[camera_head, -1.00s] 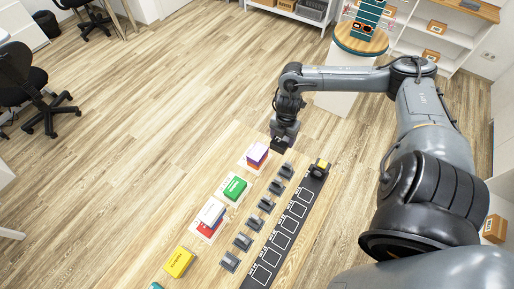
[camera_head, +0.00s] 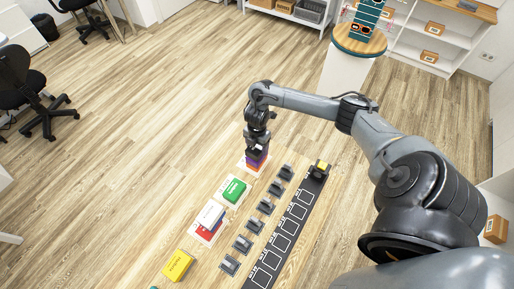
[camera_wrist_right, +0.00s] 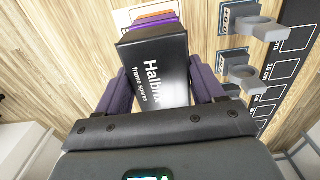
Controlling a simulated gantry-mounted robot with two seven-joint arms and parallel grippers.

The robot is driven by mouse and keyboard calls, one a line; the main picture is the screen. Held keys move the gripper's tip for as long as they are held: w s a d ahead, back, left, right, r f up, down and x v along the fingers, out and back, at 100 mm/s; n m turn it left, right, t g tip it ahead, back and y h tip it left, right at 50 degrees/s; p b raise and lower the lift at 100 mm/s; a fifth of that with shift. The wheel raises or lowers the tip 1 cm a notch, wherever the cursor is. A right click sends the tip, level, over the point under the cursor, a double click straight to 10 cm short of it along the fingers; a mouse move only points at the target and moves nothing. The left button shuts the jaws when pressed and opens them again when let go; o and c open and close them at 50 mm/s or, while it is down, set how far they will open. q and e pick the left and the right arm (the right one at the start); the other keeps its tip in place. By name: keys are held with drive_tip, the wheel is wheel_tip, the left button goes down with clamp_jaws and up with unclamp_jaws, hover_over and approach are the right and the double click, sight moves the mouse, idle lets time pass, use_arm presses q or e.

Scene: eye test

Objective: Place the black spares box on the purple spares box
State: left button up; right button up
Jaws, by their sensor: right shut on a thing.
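The black spares box (camera_wrist_right: 156,70), with white lettering, is between the two fingers of my right gripper (camera_wrist_right: 162,82) in the right wrist view. The gripper is shut on it. In the head view my right gripper (camera_head: 257,146) is over the stack at the far end of the table, and the dark box there is hard to tell from the gripper. The purple spares box (camera_head: 262,158) is in that stack, on an orange one (camera_head: 252,165). The purple box also shows just beyond the black box in the wrist view (camera_wrist_right: 150,24). I cannot tell whether the two touch. My left gripper is not in view.
A green box (camera_head: 234,190), a white box (camera_head: 211,213) on other boxes and a yellow box (camera_head: 178,265) stand nearer on the table. Several grey holders (camera_head: 267,206) line up beside a black marked strip (camera_head: 282,240). A small yellow-black item (camera_head: 320,168) is at the strip's far end.

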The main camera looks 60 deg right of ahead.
drive_tip(key=shift+f, duration=0.9)
drive_tip(key=shift+f, duration=0.1)
drive_tip(key=o, duration=1.1)
